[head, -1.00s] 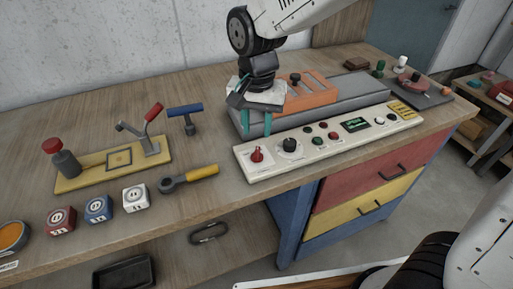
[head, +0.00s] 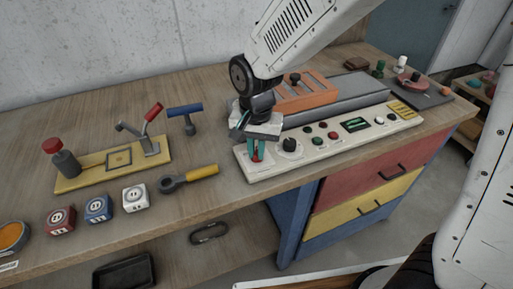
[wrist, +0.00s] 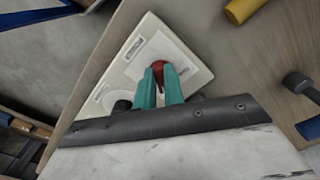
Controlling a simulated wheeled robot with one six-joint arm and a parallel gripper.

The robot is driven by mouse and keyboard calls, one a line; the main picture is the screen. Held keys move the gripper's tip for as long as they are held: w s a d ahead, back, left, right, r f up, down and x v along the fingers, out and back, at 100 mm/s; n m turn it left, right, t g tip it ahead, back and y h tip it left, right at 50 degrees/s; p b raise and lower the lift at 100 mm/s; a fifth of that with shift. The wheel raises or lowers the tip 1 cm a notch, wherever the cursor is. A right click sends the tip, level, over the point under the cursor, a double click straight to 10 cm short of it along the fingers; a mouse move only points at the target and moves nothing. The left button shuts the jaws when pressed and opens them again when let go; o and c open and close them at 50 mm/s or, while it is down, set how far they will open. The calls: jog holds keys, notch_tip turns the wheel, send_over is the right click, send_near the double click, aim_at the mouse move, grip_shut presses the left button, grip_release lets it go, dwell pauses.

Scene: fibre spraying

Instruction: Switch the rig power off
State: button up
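The red rotary switch (head: 257,157) is at the left end of the white control panel (head: 270,172). The wrist view shows the red switch (wrist: 159,70) on its white plate, with small labels too blurred to read. My gripper (head: 256,150) points down over the switch. Its two teal fingers stand on either side of the red handle, close together, and appear shut on it. In the wrist view the gripper (wrist: 158,80) covers the near part of the switch, so contact and the exact handle angle are partly hidden.
A black knob (head: 290,146) is just right of the switch, followed by small buttons and a green display (head: 355,124). A grey bed with an orange block (head: 305,94) stands behind. A yellow-handled tool (head: 200,173) lies to the left.

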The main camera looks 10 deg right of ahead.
grip_shut()
jog(key=n, duration=0.3)
jog(key=shift+d+n, duration=0.1)
jog(key=shift+n, duration=0.3)
jog(key=n, duration=0.3)
jog(key=shift+d+n, duration=0.1)
jog(key=shift+n, duration=0.2)
jog(key=n, duration=0.6)
jog(key=shift+w+d, duration=0.15)
jog(key=shift+n, duration=0.4)
jog(key=o, duration=0.7)
grip_release()
